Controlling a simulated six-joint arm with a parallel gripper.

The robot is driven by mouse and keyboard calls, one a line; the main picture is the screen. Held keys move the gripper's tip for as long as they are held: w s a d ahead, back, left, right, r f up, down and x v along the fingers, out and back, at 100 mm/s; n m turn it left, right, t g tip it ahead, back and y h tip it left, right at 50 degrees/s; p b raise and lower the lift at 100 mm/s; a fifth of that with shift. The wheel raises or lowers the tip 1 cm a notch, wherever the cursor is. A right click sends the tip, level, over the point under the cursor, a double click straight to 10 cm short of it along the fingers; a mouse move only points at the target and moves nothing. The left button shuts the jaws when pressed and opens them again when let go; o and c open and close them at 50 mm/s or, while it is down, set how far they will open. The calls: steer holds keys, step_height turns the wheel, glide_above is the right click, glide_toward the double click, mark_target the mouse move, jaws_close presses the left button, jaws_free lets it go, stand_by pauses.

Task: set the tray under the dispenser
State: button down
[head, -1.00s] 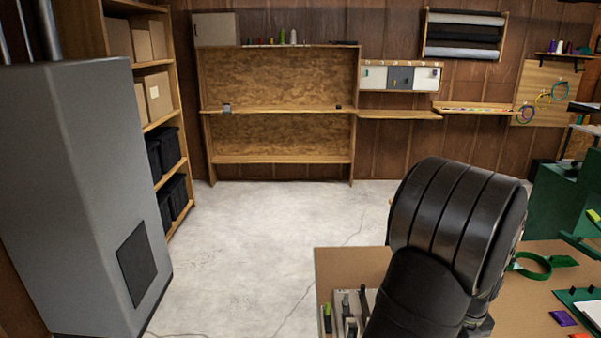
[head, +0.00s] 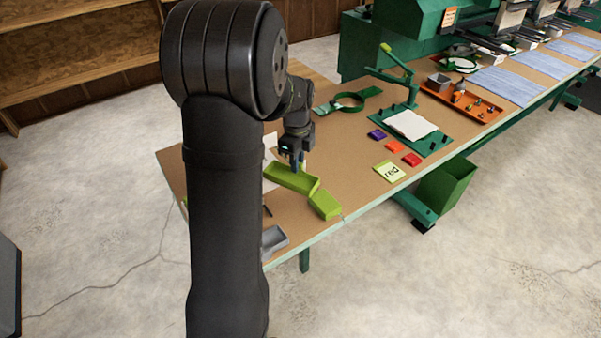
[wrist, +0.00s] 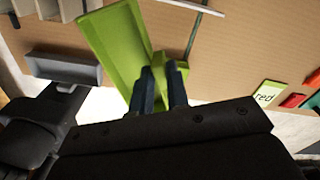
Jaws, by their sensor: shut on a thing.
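A lime-green tray-like piece (head: 290,179) is on or just above the brown table, with a shorter lime-green part (head: 324,204) at its right end. I cannot tell whether the two are joined. My gripper (head: 297,163) points down at the longer part. In the wrist view, my fingers (wrist: 161,88) are shut on lime-green material, and the long flat part (wrist: 112,40) extends up and left from them. A small grey open tray (head: 273,240) sits near the front table edge; it also shows in the wrist view (wrist: 65,68). I cannot pick out a dispenser for certain.
A yellow-green card reading "red" (head: 389,171), purple, orange and red pieces, and a green stand (head: 412,124) lie to the right. An orange tray (head: 468,100) is farther back. My upright arm covers the table's left part. Bare table lies between gripper and card.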

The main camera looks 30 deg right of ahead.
steer(key=w+a+r+n, duration=0.35)
steer(key=w+a, duration=0.45)
steer(key=a, duration=0.4)
steer(key=w+a+r+n, duration=0.2)
steer(key=w+a+n, duration=0.3)
steer(key=w+a, duration=0.55)
steer(key=s+a+f+m, duration=0.6)
steer(key=s+a+m, duration=0.45)
steer(key=m, duration=0.25)
steer(key=s+a+f+m, duration=0.6)
steer(key=s+a+m, duration=0.4)
steer(key=m, duration=0.4)
steer(key=s+d+r, duration=0.2)
steer(key=s+d, duration=0.1)
steer(key=d, duration=0.4)
steer(key=s+d+r, duration=0.2)
steer(key=s+d, duration=0.1)
steer(key=d, duration=0.4)
steer(key=shift+w+d+f+m, duration=0.5)
steer(key=shift+d+m, duration=0.3)
steer(key=shift+d, duration=0.9)
steer(key=shift+w+d+f+m, duration=0.4)
steer(key=shift+d+f+m, duration=0.3)
steer(key=shift+d, duration=1.05)
steer(key=shift+w+d+f+m, duration=0.45)
steer(key=shift+d+m, duration=0.4)
steer(key=shift+d, duration=0.85)
